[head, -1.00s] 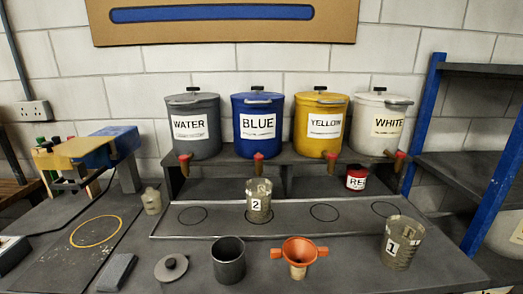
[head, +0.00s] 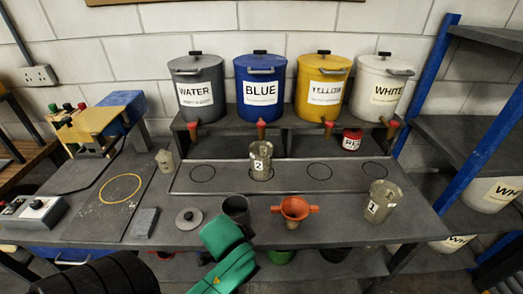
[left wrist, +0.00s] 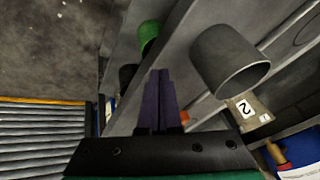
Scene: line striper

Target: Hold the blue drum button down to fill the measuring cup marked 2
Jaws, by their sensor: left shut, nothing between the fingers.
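The blue drum (head: 260,99), labelled BLUE, stands on the raised shelf between the grey WATER drum and the yellow drum. Its brown tap with a red button (head: 261,125) points down at the front. The measuring cup marked 2 (head: 261,154) stands upright on the ring below that tap. It also shows in the left wrist view (left wrist: 247,107); I cannot tell its contents. My left arm's green link is at the lower middle of the head view. My left gripper (left wrist: 161,78) is shut and empty in the wrist view, well away from the button. My right gripper is out of view.
A dark grey pot (head: 236,207), an orange funnel (head: 295,208), a grey lid (head: 189,218) and measuring cup 1 (head: 380,201) stand along the front of the bench. A red tin (head: 351,139) sits under the shelf. The tray's other rings are empty.

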